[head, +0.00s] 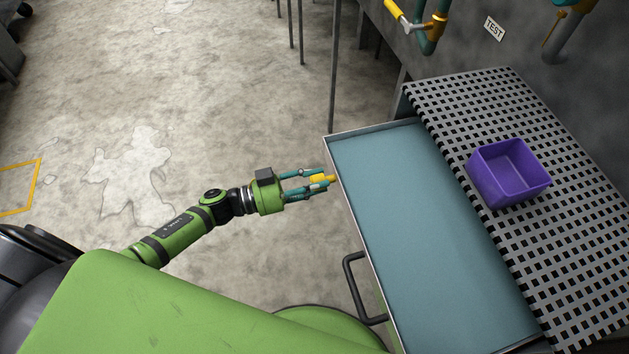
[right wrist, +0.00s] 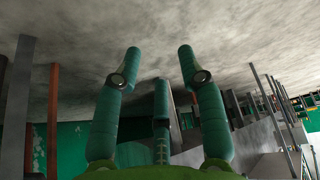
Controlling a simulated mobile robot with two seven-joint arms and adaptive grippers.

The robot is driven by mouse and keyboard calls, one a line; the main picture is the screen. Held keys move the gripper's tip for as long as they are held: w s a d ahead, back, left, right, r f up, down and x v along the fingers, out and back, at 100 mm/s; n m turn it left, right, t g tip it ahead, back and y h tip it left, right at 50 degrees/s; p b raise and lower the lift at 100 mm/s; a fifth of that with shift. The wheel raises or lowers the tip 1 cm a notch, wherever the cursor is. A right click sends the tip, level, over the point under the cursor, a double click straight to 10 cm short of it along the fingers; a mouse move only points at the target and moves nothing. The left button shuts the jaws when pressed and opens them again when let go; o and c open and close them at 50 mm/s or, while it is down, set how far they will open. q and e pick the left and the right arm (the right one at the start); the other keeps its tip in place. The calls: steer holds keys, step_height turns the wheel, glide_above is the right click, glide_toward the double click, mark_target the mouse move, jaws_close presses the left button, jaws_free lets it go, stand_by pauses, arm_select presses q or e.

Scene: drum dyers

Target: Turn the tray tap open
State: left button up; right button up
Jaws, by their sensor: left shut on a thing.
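The tray (head: 405,220) is a shallow blue-grey drawer-like pan with a thin metal rim, in the middle right of the head view. A small yellow tap (head: 331,178) sits at the tray's left side, near its far corner. My left gripper (head: 318,181) comes in from the left, and its teal fingers are shut on the yellow tap. The fingers partly hide the tap, and I cannot tell how far it is turned. My right gripper (right wrist: 158,75) shows in the right wrist view, with its fingers spread and nothing between them.
A black handle (head: 360,290) is on the tray's left side. A perforated metal grate (head: 455,100) lies to the right, with a purple bin (head: 508,173) on it. Pipes with a yellow-handled valve (head: 398,14) are on the back wall near a TEST sign (head: 494,28). Floor left of the tray is clear.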

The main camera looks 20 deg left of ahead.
arm_select(q)
steer(key=m, duration=0.1)
steer(key=f+m, duration=0.1)
steer(key=m, duration=0.1)
steer(key=shift+s+a+m, duration=0.1)
steer(key=shift+m, duration=0.2)
steer(key=m+b, duration=0.1)
steer(key=m, duration=0.1)
steer(key=shift+m, duration=0.4)
steer(key=m, duration=0.2)
steer(key=shift+r+m, duration=0.1)
steer(key=shift+m, duration=0.2)
steer(key=shift+w+a+r+m+b, duration=0.1)
steer(key=shift+m+b, duration=0.2)
steer(key=shift+m, duration=0.4)
steer(key=shift+w+r+m+b, duration=0.1)
steer(key=shift+m+b, duration=0.2)
steer(key=shift+m, duration=0.4)
arm_select(e)
steer(key=shift+w+a+f+g, duration=0.15)
steer(key=shift+w+a+g, duration=0.1)
steer(key=shift+a+g, duration=0.15)
arm_select(q)
steer(key=shift+w+r+m, duration=0.1)
steer(key=shift+m, duration=0.2)
arm_select(e)
steer(key=shift+s, duration=0.15)
arm_select(q)
steer(key=o, duration=1.1)
steer(key=shift+o, duration=0.2)
